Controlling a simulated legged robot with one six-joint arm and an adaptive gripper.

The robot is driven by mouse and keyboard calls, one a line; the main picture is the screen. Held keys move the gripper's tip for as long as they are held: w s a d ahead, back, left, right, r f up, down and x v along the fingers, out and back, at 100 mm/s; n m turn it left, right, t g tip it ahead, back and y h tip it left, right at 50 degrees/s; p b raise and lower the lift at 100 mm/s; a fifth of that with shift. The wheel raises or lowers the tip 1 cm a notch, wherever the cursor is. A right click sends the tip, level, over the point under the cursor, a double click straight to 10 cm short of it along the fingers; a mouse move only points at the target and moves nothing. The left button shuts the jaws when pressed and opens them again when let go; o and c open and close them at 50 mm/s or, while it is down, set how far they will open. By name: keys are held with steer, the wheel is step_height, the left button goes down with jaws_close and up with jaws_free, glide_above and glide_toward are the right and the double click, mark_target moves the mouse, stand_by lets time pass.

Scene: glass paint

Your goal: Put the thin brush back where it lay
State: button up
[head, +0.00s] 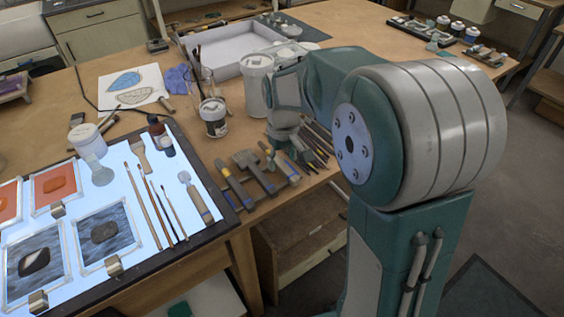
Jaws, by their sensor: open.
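Three slender brushes lie side by side on the lit white panel at the left. The rightmost brush (174,212) looks the shortest and thinnest, with a longer brush (158,208) and another (142,203) to its left. I cannot tell for sure which is the task's thin brush, as more thin brushes (318,142) lie on the wooden table beside my arm. My gripper (284,146) is open and low over the table by those brushes, well right of the panel. My own arm partly hides its fingers, and I see nothing held.
The panel (223,205) also holds a wide flat brush (139,155), a wooden-handled tool (195,198), bottles and framed pieces. A paint jar (213,117) and a white tub (257,85) stand left of my gripper.

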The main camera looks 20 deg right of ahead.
step_height(320, 180, up, 10)
steer(key=s+m+t, duration=0.3)
steer(key=s+t, duration=0.2)
steer(key=s, duration=1.5)
steer(key=shift+s+r+m+t, duration=0.25)
steer(key=shift+s+m+t, duration=0.05)
steer(key=shift+s, duration=0.05)
stand_by(0.5)
